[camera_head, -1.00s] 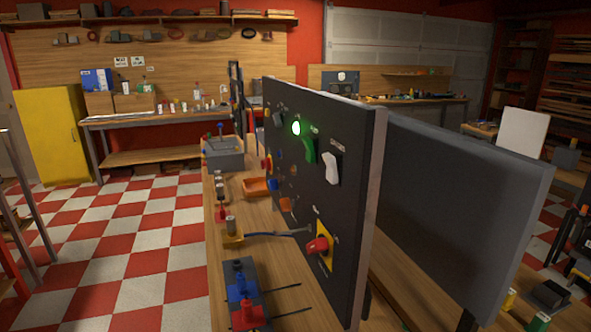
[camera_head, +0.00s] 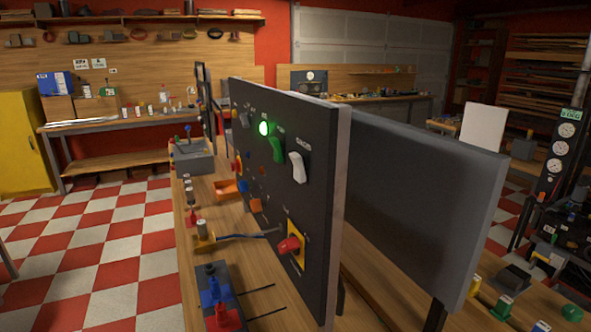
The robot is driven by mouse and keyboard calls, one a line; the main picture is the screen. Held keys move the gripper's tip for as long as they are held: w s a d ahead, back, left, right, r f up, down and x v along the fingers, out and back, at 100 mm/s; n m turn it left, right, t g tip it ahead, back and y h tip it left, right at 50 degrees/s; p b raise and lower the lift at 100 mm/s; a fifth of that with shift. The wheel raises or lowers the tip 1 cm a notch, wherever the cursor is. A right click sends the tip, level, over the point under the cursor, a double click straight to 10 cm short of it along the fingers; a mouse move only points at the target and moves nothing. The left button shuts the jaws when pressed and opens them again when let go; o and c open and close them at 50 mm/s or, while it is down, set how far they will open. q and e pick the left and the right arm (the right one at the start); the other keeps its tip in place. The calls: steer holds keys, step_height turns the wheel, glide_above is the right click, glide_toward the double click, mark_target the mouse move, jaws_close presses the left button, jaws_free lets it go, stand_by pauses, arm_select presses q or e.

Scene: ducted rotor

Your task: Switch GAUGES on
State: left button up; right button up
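A dark upright control panel (camera_head: 300,220) stands on the wooden bench, seen at an angle. Near its upper right is a white rocker switch (camera_head: 297,167) with a small label above it that looks like GAUGES; I cannot tell for sure whether it is on or off. To its left is a green rocker switch (camera_head: 277,149), beside a lit green lamp (camera_head: 264,128). A red knob on a yellow plate (camera_head: 291,244) sits lower on the panel. Neither of my grippers shows in the view.
The wooden bench (camera_head: 185,235) carries a box with blue and red levers (camera_head: 216,300) in front of the panel. A grey screen (camera_head: 410,200) stands behind the panel. A rack of round gauges (camera_head: 565,145) is at the far right. Checkered floor is open at left.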

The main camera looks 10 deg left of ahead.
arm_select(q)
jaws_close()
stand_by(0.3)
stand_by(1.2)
